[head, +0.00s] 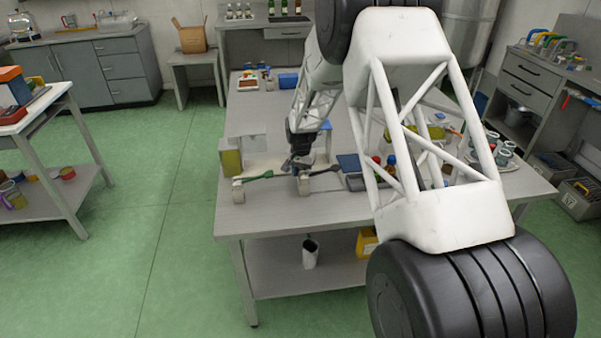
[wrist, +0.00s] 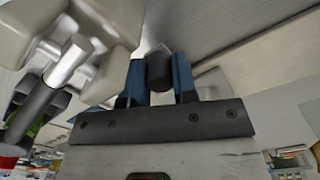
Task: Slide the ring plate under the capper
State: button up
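My gripper (head: 301,164) reaches down to the near left part of the table. In the wrist view its two blue fingers (wrist: 158,82) stand close against both sides of a dark grey cylindrical knob (wrist: 158,66), shut on it. The plate under the knob cannot be made out. In the head view a pale block with a green lever (head: 259,177) and a pale block with a dark lever (head: 325,171) stand near the front edge. I cannot tell which thing is the capper. A pale block with a metal rod (wrist: 68,64) is left of the fingers in the wrist view.
A yellow-green tin (head: 231,160) stands left of my gripper on the grey table (head: 300,219). Bottles (head: 390,163) and a dark blue item (head: 348,162) are to the right. My arm hides part of the tabletop. The front strip is mostly clear.

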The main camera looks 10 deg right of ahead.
grip_shut()
jog(key=shift+d, duration=2.1)
jog(key=o, duration=0.8)
grip_release()
jog(key=shift+c, duration=0.2)
notch_tip(320, 180, up, 8)
jog(key=shift+f, duration=0.1)
